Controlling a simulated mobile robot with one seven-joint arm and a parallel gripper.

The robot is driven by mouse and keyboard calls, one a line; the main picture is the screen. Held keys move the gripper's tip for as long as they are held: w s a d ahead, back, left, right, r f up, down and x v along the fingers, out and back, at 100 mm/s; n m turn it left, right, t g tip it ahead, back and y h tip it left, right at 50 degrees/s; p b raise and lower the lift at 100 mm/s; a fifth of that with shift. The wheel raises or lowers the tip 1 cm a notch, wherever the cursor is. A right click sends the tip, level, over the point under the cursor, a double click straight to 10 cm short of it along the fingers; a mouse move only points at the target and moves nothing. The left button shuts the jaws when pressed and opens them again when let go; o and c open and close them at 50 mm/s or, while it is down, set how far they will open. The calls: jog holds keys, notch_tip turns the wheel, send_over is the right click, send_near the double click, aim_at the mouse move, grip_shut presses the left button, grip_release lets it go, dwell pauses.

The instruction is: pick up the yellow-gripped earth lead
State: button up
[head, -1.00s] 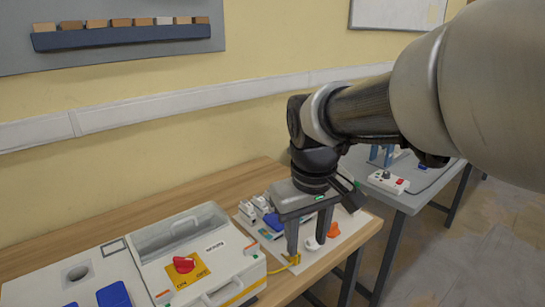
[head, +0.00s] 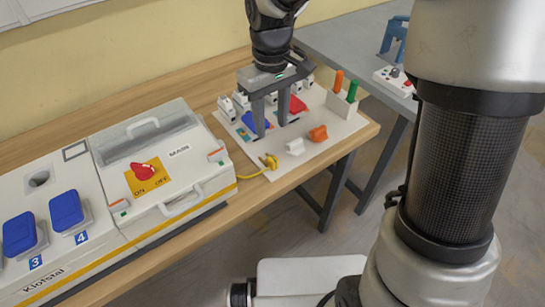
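The yellow-gripped earth lead (head: 268,161) lies at the front left edge of a white board on the wooden bench. Its thin yellow cable runs left toward the white switch box (head: 165,160). My gripper (head: 271,130) points down over the board, its two dark fingers apart with nothing visible between them. In the picture its fingertips are above the lead, in front of a blue piece and a red piece. The lead is clear of the fingers and fully in view. The exact height of the fingertips above the board is hard to tell.
An orange piece (head: 318,133) and a white piece (head: 295,146) lie right of the lead. A white holder (head: 342,105) with orange and green handles stands behind them. The switch box has a red knob (head: 143,171). A grey table (head: 345,42) stands behind right.

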aim_at(272, 157)
notch_tip(272, 157, down, 14)
jog(key=b, duration=0.2)
jog(key=shift+d+r+b, duration=0.1)
jog(key=shift+r+b, duration=0.15)
jog(key=shift+b, duration=0.1)
jog(key=c, duration=1)
